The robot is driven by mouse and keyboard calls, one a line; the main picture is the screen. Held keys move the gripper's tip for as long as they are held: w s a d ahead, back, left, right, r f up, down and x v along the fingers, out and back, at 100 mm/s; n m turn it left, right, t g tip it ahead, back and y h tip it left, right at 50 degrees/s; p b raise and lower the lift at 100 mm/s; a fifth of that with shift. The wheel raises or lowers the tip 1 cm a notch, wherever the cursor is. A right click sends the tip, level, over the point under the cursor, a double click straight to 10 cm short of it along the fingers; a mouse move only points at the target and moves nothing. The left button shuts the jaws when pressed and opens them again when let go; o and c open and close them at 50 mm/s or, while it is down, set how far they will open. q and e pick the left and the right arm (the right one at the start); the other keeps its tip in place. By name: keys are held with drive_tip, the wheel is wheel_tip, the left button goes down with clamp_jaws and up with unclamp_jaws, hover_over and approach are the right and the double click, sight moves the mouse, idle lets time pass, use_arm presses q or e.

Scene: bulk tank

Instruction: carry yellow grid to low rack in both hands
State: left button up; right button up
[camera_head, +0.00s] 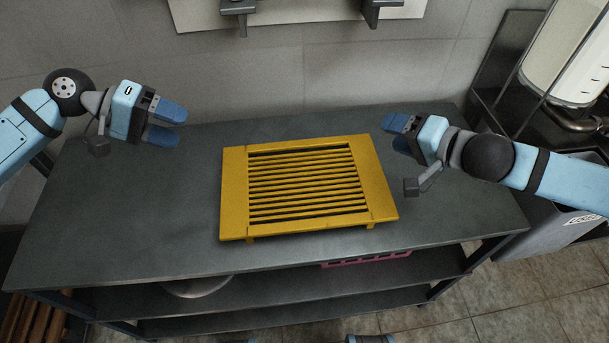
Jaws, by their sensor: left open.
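The yellow grid (233,190) is a slatted rectangular frame on short feet. It lies flat on the grey tabletop of the rack (110,210), near its middle. My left gripper (172,124) is open and empty, to the left of the grid and apart from it, with its blue fingers pointing right. My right gripper (393,134) is just off the grid's upper right corner, its blue fingers pointing left; they look parted, with nothing seen between them. Lower shelves (350,297) show under the tabletop; which one is the low rack I cannot tell.
A pink crate (367,259) and a round grey item (197,287) sit on the shelf below. A grey bin (555,235) and a dark stand with a white container (570,50) are at the right. A tiled wall closes the back. The tabletop around the grid is clear.

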use_arm(q)
wheel_tip(320, 180, up, 18)
drive_tip(key=p, duration=1.6)
drive_tip(key=shift+p, duration=0.3)
use_arm(e)
wheel_tip(320, 180, up, 18)
use_arm(q)
drive_tip(key=shift+f, duration=0.1)
use_arm(e)
drive_tip(key=shift+f, duration=0.1)
